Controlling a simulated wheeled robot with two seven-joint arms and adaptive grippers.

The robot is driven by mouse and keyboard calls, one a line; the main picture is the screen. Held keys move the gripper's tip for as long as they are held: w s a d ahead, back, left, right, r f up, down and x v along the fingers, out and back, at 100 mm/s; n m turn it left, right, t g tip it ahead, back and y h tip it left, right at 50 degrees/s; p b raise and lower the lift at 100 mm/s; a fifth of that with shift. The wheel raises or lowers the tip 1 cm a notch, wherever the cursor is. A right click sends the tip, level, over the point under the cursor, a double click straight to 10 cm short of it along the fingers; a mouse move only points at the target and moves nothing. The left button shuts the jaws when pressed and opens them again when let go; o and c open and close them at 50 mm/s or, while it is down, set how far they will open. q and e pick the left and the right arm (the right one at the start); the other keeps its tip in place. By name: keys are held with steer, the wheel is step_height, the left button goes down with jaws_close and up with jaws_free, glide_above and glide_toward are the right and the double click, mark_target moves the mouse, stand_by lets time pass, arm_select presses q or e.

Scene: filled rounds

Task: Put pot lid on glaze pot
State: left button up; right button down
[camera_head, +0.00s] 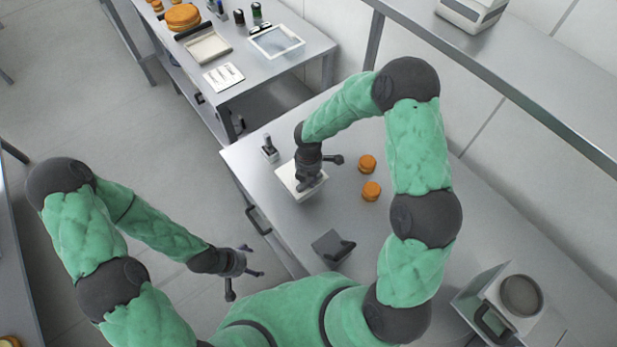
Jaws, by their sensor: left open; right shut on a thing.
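My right gripper (308,187) points down over a pale square tray or slab (284,172) on the grey workbench. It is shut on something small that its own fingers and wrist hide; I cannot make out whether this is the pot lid. I cannot pick out the glaze pot with certainty. Two small orange round pieces, one (367,163) behind the other (371,190), stand on the bench to the right of this gripper, apart from it. My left gripper (246,276) is open and empty, off the bench's left edge, above the floor.
A small dark upright item (270,150) stands left of the slab. A dark grey block (332,247) lies nearer the front. A grey device with a round top (521,296) stands at the right. A shelf (520,95) runs behind. Bench around the orange pieces is clear.

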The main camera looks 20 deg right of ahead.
steer(key=shift+f, duration=0.25)
stand_by(0.4)
steer(key=c, duration=0.9)
jaws_free()
steer(key=o, duration=0.5)
steer(key=shift+r+p, duration=2.75)
steer(key=shift+r, duration=0.8)
